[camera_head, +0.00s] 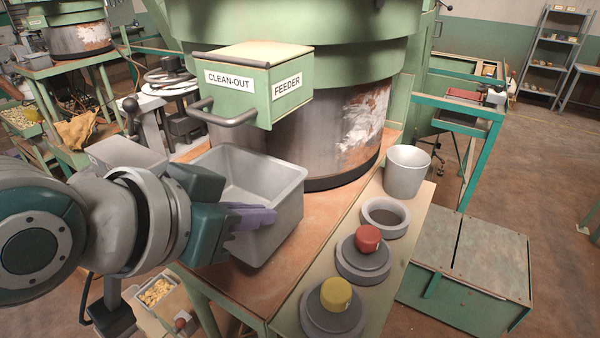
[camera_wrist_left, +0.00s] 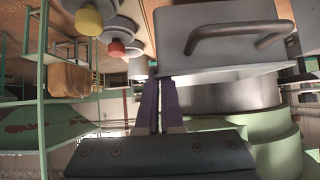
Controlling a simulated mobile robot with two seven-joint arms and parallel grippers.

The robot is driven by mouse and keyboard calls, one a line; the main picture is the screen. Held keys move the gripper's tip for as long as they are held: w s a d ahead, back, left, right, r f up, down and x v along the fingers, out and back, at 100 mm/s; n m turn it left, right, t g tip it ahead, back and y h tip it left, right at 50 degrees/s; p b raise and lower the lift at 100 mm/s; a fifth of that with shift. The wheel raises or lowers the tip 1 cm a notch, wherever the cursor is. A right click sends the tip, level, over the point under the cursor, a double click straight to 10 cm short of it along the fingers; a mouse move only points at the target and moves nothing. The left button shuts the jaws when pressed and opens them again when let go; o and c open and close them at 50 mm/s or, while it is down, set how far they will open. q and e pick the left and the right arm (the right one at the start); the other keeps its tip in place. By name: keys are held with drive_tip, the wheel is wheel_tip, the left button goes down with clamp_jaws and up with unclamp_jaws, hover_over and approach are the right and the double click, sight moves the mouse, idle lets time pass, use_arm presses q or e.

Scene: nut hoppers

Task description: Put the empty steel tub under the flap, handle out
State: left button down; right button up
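The empty grey steel tub (camera_head: 283,220) is at the bench's front left, below and in front of the green flap box (camera_head: 235,82) marked CLEAN-OUT and FEEDER. The visible part of its inside is bare. Its bar handle (camera_wrist_left: 235,38) shows in the left wrist view, on the wall (camera_wrist_left: 200,25) facing that camera; the head view hides it behind my arm. My left gripper (camera_head: 252,216) has its purple fingers nearly together at the tub's near rim and looks shut on it; they also show in the left wrist view (camera_wrist_left: 160,82). My right gripper is in neither view.
The dark round hopper drum (camera_head: 320,130) stands behind the tub. To the right are a grey cup (camera_head: 406,172), a grey ring (camera_head: 386,217), a red button (camera_head: 368,239) and a yellow button (camera_head: 336,294). Bare orange bench top (camera_head: 318,208) lies between tub and buttons.

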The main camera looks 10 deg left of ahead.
sight(255, 258)
use_arm(q)
wheel_tip(255, 258, down, 3)
drive_tip(key=shift+s+f, duration=0.1)
drive_tip(key=shift+f, duration=1.8)
drive_tip(key=c, duration=1.5)
unclamp_jaws()
drive_tip(key=shift+f, duration=0.15)
drive_tip(key=o, duration=0.4)
